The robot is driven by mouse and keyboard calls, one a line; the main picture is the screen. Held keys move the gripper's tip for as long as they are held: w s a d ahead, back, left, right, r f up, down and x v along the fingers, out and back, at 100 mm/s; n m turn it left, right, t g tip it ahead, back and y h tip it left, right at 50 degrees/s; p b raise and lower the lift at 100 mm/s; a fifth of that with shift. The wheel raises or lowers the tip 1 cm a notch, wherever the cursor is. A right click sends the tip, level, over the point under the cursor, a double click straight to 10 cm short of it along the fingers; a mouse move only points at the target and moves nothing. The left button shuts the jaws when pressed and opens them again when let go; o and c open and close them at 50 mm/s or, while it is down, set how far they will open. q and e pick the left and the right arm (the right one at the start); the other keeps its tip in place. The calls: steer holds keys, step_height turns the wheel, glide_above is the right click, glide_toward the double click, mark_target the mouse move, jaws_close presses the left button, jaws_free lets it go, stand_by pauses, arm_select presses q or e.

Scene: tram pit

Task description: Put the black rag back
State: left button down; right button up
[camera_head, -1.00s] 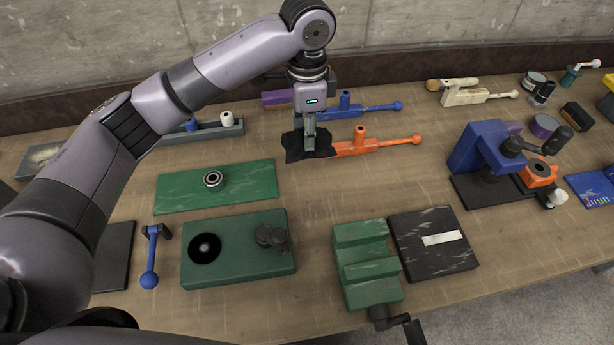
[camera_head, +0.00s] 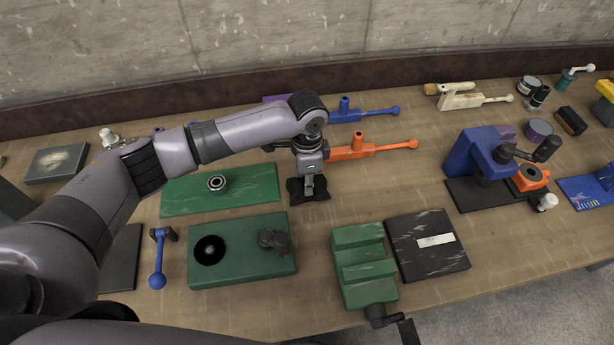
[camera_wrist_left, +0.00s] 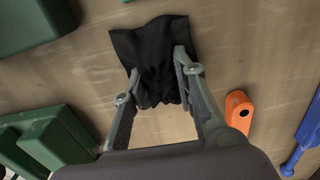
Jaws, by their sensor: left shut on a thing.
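The black rag (camera_head: 297,191) is a small dark cloth at the middle of the bench in the head view, just right of the green plate with a ring. My left gripper (camera_head: 309,190) is shut on the rag from above. In the left wrist view the rag (camera_wrist_left: 150,48) is bunched between the two fingers (camera_wrist_left: 157,88) and spreads out beyond them. I cannot tell whether the rag touches the bench top. My right gripper is not in view.
The green plate with a ring (camera_head: 245,192) lies left of the rag. An orange tool (camera_head: 360,152) is close behind it, right of my gripper. A green block (camera_head: 240,262) and a green stepped vise (camera_head: 362,262) stand in front. Bare bench lies between them.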

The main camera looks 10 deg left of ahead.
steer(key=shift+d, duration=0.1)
arm_select(q)
steer(key=shift+f, duration=0.2)
steer(key=c, duration=1.3)
jaws_free()
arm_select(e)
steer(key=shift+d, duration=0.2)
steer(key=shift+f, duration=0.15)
